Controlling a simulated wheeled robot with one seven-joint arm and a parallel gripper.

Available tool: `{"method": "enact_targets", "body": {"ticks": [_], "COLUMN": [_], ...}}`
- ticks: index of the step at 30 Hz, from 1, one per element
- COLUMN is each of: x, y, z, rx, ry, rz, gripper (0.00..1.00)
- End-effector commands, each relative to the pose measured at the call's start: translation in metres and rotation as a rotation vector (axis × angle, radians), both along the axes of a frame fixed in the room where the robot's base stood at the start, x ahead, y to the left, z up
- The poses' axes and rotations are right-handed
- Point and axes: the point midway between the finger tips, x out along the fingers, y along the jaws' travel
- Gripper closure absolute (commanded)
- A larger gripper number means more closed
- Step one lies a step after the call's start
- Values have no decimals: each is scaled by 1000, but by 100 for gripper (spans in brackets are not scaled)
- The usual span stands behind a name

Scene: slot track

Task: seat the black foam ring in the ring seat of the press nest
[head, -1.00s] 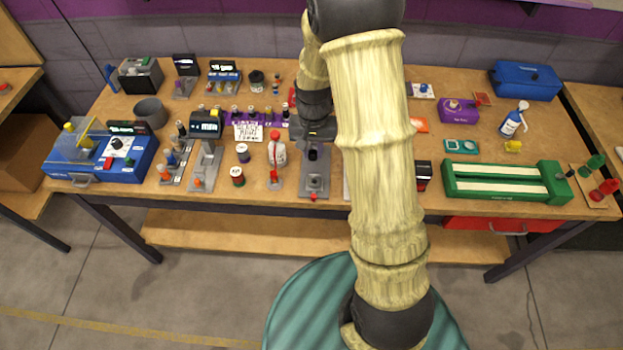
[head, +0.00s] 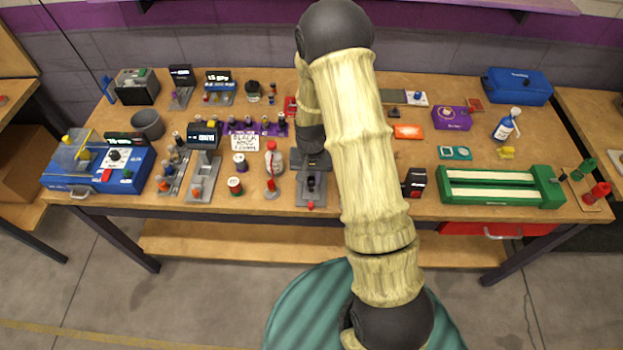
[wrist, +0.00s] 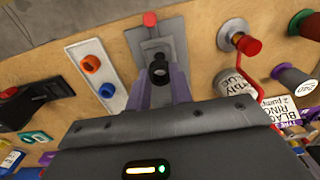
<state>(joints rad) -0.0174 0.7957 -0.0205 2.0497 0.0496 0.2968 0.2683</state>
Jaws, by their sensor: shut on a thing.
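The press nest (head: 308,200) is a grey plate with a red knob at its front edge, on the bench in the middle of the head view. It also shows at the top of the wrist view (wrist: 150,52). My gripper (wrist: 160,82) is over the nest, its two grey-purple fingers closed on a small black piece, apparently the black foam ring (wrist: 158,70).
A pale tray (wrist: 97,75) with orange and blue rings lies on the nest's other side. A green fixture (head: 500,187) is further right.

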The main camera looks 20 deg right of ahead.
Motion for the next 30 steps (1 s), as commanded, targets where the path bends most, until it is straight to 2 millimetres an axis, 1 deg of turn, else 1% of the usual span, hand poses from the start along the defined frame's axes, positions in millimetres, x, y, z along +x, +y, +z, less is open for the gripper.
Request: {"method": "enact_targets", "body": {"ticks": [3,6,13,30], "x": [-1,0,0,0], "y": [-1,0,-1,-1], "z": [-14,-20,-20,-32], "rx": [0,0,0,0], "ry": [3,0,-1,0], "rz": [-1,0,-3,-2], "gripper": [100,100,100,100]}}
